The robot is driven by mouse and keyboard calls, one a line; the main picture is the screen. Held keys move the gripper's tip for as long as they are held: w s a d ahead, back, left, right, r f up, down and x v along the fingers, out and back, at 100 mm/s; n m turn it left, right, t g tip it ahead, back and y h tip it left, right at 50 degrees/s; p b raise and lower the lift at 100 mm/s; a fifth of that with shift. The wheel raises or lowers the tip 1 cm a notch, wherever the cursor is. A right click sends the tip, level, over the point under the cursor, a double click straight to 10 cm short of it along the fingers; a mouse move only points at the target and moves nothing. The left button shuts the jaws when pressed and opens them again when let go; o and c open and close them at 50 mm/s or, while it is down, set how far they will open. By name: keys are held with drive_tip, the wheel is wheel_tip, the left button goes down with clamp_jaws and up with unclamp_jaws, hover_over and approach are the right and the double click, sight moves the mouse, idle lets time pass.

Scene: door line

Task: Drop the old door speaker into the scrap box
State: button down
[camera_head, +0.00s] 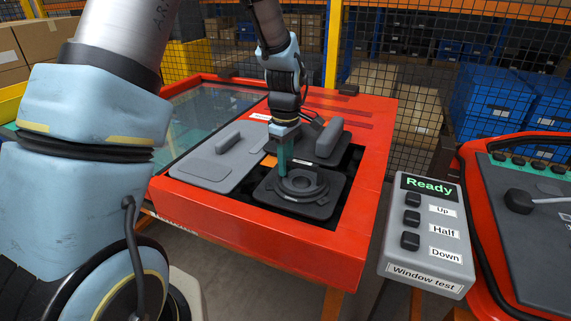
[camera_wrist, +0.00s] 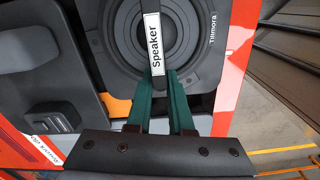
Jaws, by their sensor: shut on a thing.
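The door speaker (camera_head: 318,207) is a dark grey square plate with a round cone. It sits at the opening in the near right part of the red-framed door. In the wrist view the speaker (camera_wrist: 206,70) fills the top, with a bar labelled "Speaker" across its middle. My gripper (camera_head: 283,172) comes down on the speaker from above. Its green fingers (camera_wrist: 158,80) are shut on the speaker's bar, at the lower end of the label. I cannot tell whether the speaker is clear of the door. I cannot make out a scrap box in either view.
A grey door panel (camera_head: 218,160) with a handle lies left of the speaker. A control box (camera_head: 425,235) reads "Ready" and has Up, Half and Down buttons. Another red-framed door (camera_head: 488,230) stands at right. Blue bins (camera_head: 497,103) stand behind the mesh fence.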

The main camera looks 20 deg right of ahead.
drive_tip(key=shift+r+p, duration=0.5)
drive_tip(key=shift+r, duration=0.15)
drive_tip(key=c, duration=1.3)
unclamp_jaws()
drive_tip(key=shift+r, duration=0.1)
drive_tip(key=shift+c, duration=0.2)
clamp_jaws()
wheel_tip(320, 180, up, 15)
drive_tip(key=p, duration=1.1)
drive_tip(key=shift+r, duration=0.15)
